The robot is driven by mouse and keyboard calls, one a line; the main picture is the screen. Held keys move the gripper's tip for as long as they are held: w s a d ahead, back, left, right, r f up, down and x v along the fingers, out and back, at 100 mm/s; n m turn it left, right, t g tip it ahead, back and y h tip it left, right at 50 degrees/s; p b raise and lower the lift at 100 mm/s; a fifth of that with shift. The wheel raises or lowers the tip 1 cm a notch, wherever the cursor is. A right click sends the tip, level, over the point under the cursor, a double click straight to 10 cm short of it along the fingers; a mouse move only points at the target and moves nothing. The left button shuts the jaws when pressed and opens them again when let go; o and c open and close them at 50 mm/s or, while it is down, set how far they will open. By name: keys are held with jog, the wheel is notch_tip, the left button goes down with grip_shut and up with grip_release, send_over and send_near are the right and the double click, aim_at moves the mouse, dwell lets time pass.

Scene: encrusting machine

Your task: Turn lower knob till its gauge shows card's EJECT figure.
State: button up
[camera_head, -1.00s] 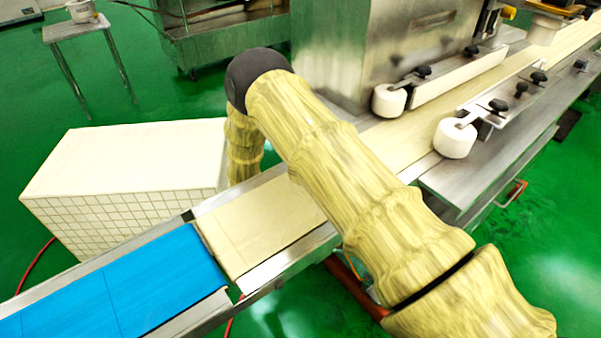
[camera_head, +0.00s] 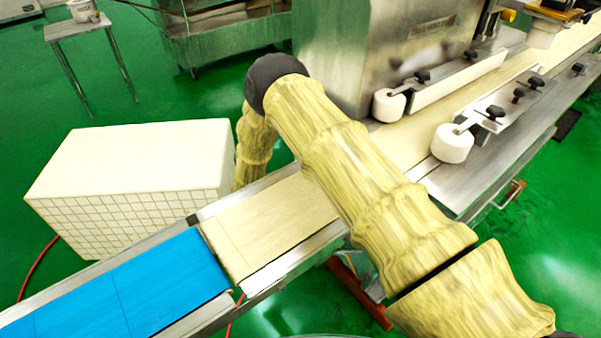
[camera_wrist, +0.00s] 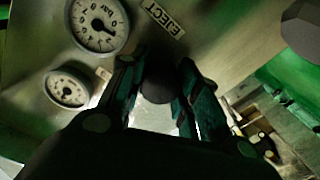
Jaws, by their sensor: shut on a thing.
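In the wrist view my gripper (camera_wrist: 160,68) has its two dark green fingers on either side of a dark round knob (camera_wrist: 158,88) and is shut on it. A large white gauge (camera_wrist: 98,25) marked BAR sits at the upper left of the metal panel, with a dark needle; I cannot read its figure surely. A smaller gauge (camera_wrist: 67,89) is below it. A white label reading EJECT (camera_wrist: 163,18) is above the knob, tilted in the picture. No figure card is readable. My gripper is not seen in the head view.
A grey faceted part (camera_wrist: 302,28) shows at the wrist view's upper right. In the head view, a conveyor with a blue belt (camera_head: 120,285) runs past a steel machine housing (camera_head: 405,45). A white box (camera_head: 130,165) stands left; green floor is open around it.

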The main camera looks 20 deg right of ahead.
jog(key=m, duration=0.2)
jog(key=m+p, duration=0.1)
jog(key=m, duration=0.4)
jog(key=shift+d+r, duration=0.1)
jog(key=shift+d, duration=0.15)
jog(key=m+p, duration=0.1)
jog(key=m, duration=0.5)
jog(key=shift+s+m, duration=0.1)
jog(key=shift+m, duration=0.3)
jog(key=m, duration=0.3)
jog(key=shift+d+m+p, duration=0.1)
jog(key=shift+m+p, duration=0.2)
jog(key=shift+p, duration=0.05)
jog(key=m, duration=0.3)
jog(key=shift+m, duration=0.3)
jog(key=m, duration=0.2)
jog(key=m+p, duration=0.1)
jog(key=m, duration=0.3)
jog(key=shift+s+f, duration=0.15)
jog(key=shift+f, duration=0.15)
jog(key=shift+o, duration=0.2)
jog(key=shift+m, duration=0.3)
jog(key=shift+w+a+r, duration=0.25)
jog(key=shift+w+a, duration=0.05)
jog(key=shift+a, duration=0.1)
